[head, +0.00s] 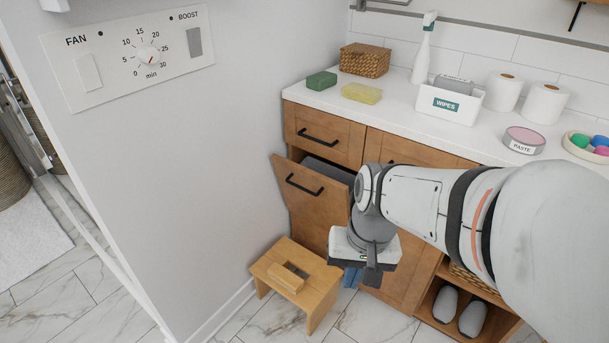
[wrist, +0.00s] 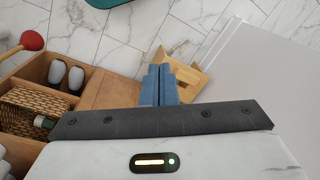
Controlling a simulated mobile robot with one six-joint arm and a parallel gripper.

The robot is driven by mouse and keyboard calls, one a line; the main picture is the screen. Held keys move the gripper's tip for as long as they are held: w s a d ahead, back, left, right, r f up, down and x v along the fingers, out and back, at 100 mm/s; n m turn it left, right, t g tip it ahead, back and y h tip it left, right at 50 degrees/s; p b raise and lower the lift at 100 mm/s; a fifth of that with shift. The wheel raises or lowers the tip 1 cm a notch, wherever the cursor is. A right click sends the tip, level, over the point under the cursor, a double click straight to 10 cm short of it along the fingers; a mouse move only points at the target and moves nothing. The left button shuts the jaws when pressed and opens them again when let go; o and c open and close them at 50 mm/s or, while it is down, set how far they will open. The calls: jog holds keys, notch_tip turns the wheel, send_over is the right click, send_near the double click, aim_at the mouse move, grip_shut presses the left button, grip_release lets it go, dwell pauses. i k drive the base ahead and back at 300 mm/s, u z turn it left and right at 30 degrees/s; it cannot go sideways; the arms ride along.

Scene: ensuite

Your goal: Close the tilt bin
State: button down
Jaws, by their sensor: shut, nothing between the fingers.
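The tilt bin (head: 312,203) is a wooden front with a black bar handle (head: 305,184), below a drawer at the left end of the cabinet. Its top edge leans out from the cabinet, and a grey inner bin (head: 328,168) shows in the gap. My gripper (head: 356,277) is in front of the cabinet, to the right of the bin front and lower than its handle, pointing down. Its blue fingers are together and empty in the wrist view (wrist: 159,84). My arm hides part of the cabinet to the right. The bin handle cannot be made out in the wrist view.
A wooden step stool (head: 297,278) stands on the floor under the bin front, close to the wall (head: 225,130) on the left. An open shelf with slippers (head: 459,311) is at lower right. The counter (head: 390,107) holds sponges, a basket, wipes and paper rolls.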

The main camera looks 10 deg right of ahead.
aim_at(318, 192)
jog(key=u, duration=1.75)
jog(key=k, duration=0.75)
jog(key=z, duration=0.85)
jog(key=i, duration=1)
